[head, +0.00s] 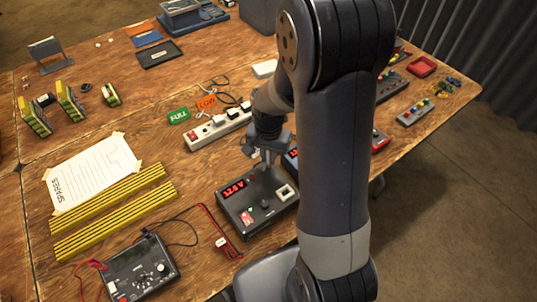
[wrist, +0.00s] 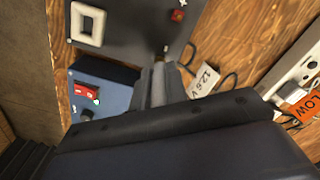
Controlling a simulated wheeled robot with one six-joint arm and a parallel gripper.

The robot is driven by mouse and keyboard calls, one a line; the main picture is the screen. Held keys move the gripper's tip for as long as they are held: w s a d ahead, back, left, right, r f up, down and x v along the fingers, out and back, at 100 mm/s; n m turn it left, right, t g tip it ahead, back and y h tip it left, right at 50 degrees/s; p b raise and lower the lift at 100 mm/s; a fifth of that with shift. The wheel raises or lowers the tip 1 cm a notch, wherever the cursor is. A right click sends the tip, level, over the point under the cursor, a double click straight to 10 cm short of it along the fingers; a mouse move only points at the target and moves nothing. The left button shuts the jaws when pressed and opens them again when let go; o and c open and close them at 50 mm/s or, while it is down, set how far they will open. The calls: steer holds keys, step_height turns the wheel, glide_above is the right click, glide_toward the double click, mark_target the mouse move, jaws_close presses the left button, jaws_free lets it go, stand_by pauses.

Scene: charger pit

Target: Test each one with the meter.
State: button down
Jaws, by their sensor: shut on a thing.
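A dark box meter with lit red digits (head: 245,213) stands on the bench at the front middle; the digits are too small to read surely. It has a white square socket, which also shows on the meter panel in the wrist view (wrist: 122,45). My gripper (head: 267,162) is at the meter's far edge, pointing down. In the wrist view my gripper (wrist: 164,72) is shut on a small plug with a brass-coloured tip (wrist: 164,50), mostly hidden between the fingers. The tip is at the panel's edge; I cannot tell if it touches.
A white power strip (head: 205,131) with several chargers lies behind the meter. A green FULL card (head: 178,116) and an orange LOW card (head: 207,102) lie beside it. A blue box (wrist: 105,92) is close by. A multimeter (head: 141,270) with red and black leads stands front left.

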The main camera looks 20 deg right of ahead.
steer(key=shift+f, duration=0.3)
stand_by(0.4)
steer(key=c, duration=1.3)
jaws_free()
steer(key=shift+o, duration=0.5)
steer(key=shift+o, duration=0.9)
steer(key=shift+r, duration=0.15)
steer(key=shift+r+p, duration=2.65)
steer(key=shift+r, duration=1)
